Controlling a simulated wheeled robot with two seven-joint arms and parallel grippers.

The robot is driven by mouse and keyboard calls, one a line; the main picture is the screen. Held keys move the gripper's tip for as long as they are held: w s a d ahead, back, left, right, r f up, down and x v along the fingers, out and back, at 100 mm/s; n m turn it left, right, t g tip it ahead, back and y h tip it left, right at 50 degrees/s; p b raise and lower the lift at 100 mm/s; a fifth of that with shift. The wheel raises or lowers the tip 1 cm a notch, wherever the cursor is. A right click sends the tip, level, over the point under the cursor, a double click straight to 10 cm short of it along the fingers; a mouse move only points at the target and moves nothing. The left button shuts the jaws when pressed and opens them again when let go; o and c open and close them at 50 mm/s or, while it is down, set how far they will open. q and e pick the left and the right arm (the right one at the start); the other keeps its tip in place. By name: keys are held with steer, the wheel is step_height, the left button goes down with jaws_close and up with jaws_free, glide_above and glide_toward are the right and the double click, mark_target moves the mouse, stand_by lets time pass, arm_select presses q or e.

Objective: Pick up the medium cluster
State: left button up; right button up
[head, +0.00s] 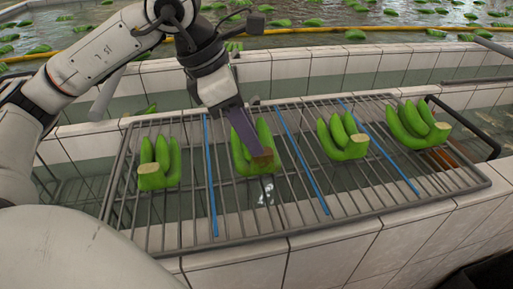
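Green banana clusters rest on a metal wire rack, divided by blue strips. One cluster (241,157) is second from the left, with its cut crown toward me. My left gripper (245,137) reaches down from behind over this cluster, its purple fingers overlapping the bananas and ending close to the crown. The fingers hide part of the cluster, and I cannot tell whether they are open or closed on it. A small cluster (161,156) sits at the left, another (342,138) right of centre, and the largest (414,124) at the far right. My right gripper is not in view.
The wire rack (300,212) lies across a white-tiled trough (235,251). Behind it are a tiled wall (330,66), a yellow pipe (330,29) and water with several floating green clusters (355,34). Bare rack lies between the clusters.

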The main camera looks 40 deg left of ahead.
mark_target(269, 161)
arm_select(q)
steer(key=shift+x, duration=1.95)
steer(key=shift+w, duration=0.15)
jaws_close()
steer(key=shift+w+r, duration=0.1)
steer(key=shift+r, duration=0.15)
